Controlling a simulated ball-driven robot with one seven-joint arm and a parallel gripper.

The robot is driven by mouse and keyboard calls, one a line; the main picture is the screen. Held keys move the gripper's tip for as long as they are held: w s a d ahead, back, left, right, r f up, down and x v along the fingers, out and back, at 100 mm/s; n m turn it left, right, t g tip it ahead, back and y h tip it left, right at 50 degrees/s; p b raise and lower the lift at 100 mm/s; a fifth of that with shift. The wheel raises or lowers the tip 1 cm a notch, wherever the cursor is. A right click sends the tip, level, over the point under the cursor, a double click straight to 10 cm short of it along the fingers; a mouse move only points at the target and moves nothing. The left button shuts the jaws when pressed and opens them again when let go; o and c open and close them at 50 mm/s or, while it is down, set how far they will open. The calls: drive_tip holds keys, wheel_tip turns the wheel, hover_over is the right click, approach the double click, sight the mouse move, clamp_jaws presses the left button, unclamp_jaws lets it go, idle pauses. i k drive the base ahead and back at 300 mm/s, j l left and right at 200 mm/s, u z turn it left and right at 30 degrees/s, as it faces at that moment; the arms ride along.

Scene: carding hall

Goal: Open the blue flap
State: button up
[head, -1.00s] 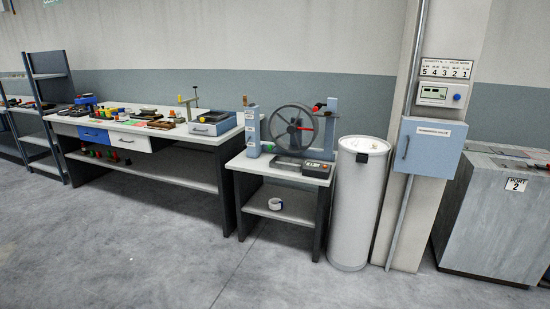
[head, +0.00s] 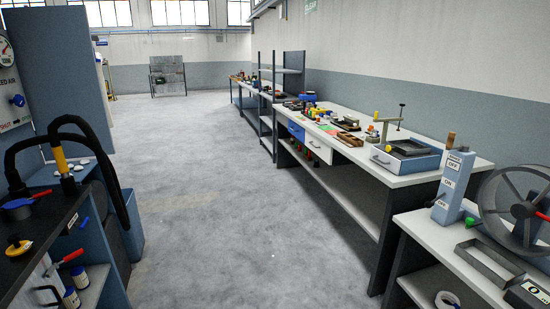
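I cannot make out a blue flap for certain in the head view. A blue drawer front (head: 296,131) shows in the long workbench at the right, beside a white drawer (head: 328,147) with a handle. The light-blue wall box with a handle, seen a second ago, is out of view. My gripper is not in view.
A wide grey floor aisle (head: 210,180) is clear down the middle. The long workbench (head: 445,163) and the wheel stand's table (head: 425,228) line the right. A dark-topped bench (head: 50,215) with black hoses (head: 115,185) and a blue bin (head: 128,235) stand close at left.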

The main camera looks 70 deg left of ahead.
sight(16, 204)
drive_tip(key=u, duration=0.45)
drive_tip(key=i+u, duration=0.15)
drive_tip(key=u, duration=0.3)
drive_tip(key=l+u, duration=0.1)
drive_tip(key=u, duration=0.35)
drive_tip(key=i+l+u, duration=0.1)
drive_tip(key=u, duration=2)
drive_tip(key=i+l+z, duration=0.2)
drive_tip(key=l, duration=0.2)
drive_tip(key=i+l+z, duration=0.2)
drive_tip(key=i+l, duration=0.15)
